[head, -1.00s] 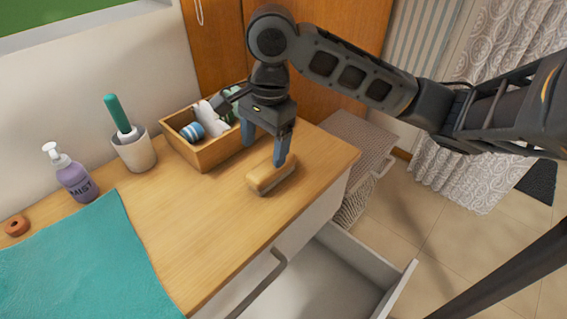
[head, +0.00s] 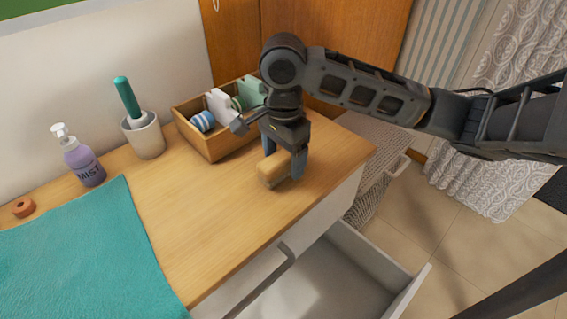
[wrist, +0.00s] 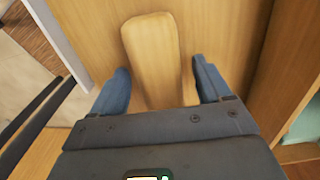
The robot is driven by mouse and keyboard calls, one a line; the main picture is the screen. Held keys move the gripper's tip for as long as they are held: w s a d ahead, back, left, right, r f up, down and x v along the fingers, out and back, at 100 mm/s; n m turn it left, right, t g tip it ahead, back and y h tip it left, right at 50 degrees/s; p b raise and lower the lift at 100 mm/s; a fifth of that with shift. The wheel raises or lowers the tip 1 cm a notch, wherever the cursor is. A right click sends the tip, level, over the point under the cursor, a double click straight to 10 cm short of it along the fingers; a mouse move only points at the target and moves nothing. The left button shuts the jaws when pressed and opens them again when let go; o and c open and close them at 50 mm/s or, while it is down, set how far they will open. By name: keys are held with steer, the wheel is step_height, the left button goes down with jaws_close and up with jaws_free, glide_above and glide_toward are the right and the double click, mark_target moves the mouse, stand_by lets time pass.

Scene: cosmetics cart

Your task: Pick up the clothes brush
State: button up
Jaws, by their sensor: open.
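The clothes brush (head: 271,172) has a light wooden back and lies on the wooden cart top near its right front edge. In the wrist view the brush (wrist: 155,55) extends up from between the two blue fingers. My gripper (head: 284,168) is lowered over the brush from above, with its fingers on either side. In the wrist view my gripper (wrist: 160,90) is open, with a visible gap beside the brush on each side. The brush's near end is hidden under the gripper body, and its bristles are not clearly visible.
A wooden box (head: 213,147) with bottles and rolled items stands just behind. A cup (head: 143,135) with a green-handled brush, a purple mist bottle (head: 83,162) and a teal towel (head: 80,250) are to the left. An open drawer (head: 335,275) juts out below the front edge.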

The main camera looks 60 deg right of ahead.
mark_target(283, 154)
steer(key=shift+c, duration=0.3)
steer(key=c, duration=1.1)
steer(key=shift+r, duration=0.2)
steer(key=shift+r, duration=0.25)
step_height(283, 154, up, 3)
steer(key=shift+p, duration=0.65)
steer(key=s+d+r, duration=0.2)
steer(key=s, duration=0.1)
steer(key=s+d+r+p, duration=0.1)
steer(key=s+d+r, duration=0.1)
steer(key=s, duration=0.1)
steer(key=s+d+r+p, duration=0.1)
steer(key=s+d+r, duration=0.1)
steer(key=s+r, duration=0.1)
steer(key=shift+s+d+r, duration=0.1)
steer(key=shift+s+d, duration=0.1)
steer(key=shift+s, duration=0.2)
steer(key=o, duration=0.6)
steer(key=c, duration=0.4)
